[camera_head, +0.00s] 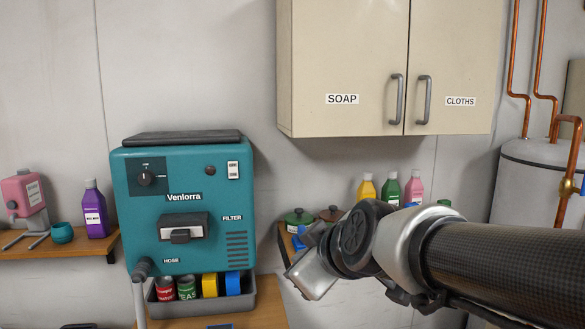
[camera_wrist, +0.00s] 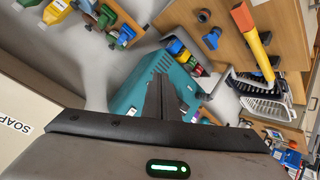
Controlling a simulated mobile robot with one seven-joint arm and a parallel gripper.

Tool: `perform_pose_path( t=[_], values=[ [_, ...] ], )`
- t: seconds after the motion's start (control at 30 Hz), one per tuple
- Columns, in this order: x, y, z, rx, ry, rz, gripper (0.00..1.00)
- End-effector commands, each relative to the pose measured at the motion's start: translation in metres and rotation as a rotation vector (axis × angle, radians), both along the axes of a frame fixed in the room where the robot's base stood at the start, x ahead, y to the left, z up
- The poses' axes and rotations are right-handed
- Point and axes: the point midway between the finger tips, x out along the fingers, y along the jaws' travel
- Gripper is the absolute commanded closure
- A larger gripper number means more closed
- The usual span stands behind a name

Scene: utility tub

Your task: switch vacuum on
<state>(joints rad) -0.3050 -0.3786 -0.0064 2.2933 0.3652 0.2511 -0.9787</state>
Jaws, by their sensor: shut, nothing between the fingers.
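The vacuum (camera_head: 185,215) is a teal box marked Venlorra, mounted upright against the wall in the head view. A dark knob (camera_head: 145,178) is at its upper left. A small white rocker or label plate (camera_head: 233,170) is at its upper right, with a dark round button or lamp (camera_head: 210,170) beside it. My gripper (camera_wrist: 162,82) is shut and empty in the wrist view, its fingers in front of the teal vacuum (camera_wrist: 135,93) and apart from it as far as I can tell. In the head view my wrist is right of the vacuum; the fingertips are not clear.
A cream cabinet (camera_head: 345,70) marked SOAP and CLOTHS hangs above my wrist. Bottles (camera_head: 390,188) stand behind my arm. A grey bin of cans (camera_head: 262,300) sits under the vacuum. A purple bottle (camera_head: 95,210) is on the left shelf. A water tank (camera_head: 530,185) stands right.

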Motion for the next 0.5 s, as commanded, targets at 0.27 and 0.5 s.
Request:
perform_pose_path(
  t=[0.27, 0.5],
  values=[
    [0.097, 0.122, 0.076, -0.472, -0.548, 0.225, 1.00],
    [0.116, 0.151, 0.087, -0.739, -0.689, 0.211, 1.00]
  ],
)
